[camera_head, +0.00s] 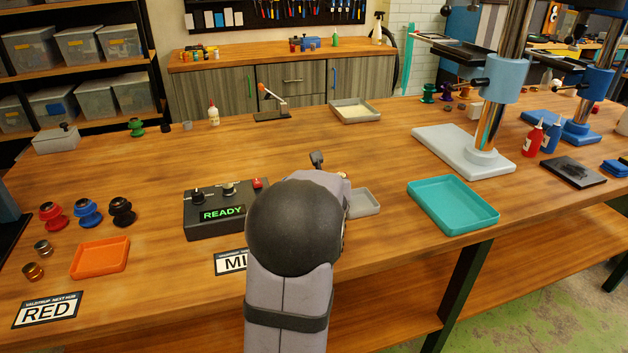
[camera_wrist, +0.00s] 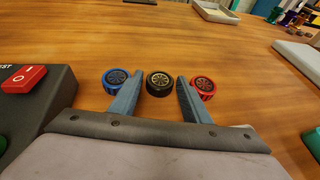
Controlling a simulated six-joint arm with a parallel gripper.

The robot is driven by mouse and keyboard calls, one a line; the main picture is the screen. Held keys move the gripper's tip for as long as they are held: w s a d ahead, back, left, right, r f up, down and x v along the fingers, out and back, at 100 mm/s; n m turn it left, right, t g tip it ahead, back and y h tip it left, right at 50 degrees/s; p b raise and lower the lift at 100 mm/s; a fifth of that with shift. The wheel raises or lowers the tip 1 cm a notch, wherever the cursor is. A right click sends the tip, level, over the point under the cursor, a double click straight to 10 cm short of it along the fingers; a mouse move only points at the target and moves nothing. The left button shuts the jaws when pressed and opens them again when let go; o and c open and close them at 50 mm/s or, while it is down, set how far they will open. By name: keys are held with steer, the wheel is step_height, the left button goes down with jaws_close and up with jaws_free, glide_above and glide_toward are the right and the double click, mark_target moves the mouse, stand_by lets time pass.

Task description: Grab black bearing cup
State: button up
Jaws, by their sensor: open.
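The black bearing cup (camera_wrist: 158,85) stands in the wrist view just ahead of my gripper, lined up with the gap between its fingers. My gripper (camera_wrist: 159,88) is open, with a finger to either side of the black cup; contact cannot be made out. A blue cup (camera_wrist: 115,81) sits left of the left finger and a red cup (camera_wrist: 203,87) sits right of the right finger, partly behind it. In the head view my arm hides the cups and my fingers.
A control box (camera_head: 222,207) showing READY stands left of my arm; its red button (camera_wrist: 23,78) shows in the wrist view. A grey tray (camera_head: 364,203) and a teal tray (camera_head: 453,204) lie to the right. The wood beyond the cups is clear.

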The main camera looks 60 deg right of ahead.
steer(key=c, duration=0.8)
steer(key=shift+r, duration=0.1)
step_height(320, 180, up, 28)
steer(key=p, duration=1.6)
steer(key=shift+p, duration=0.3)
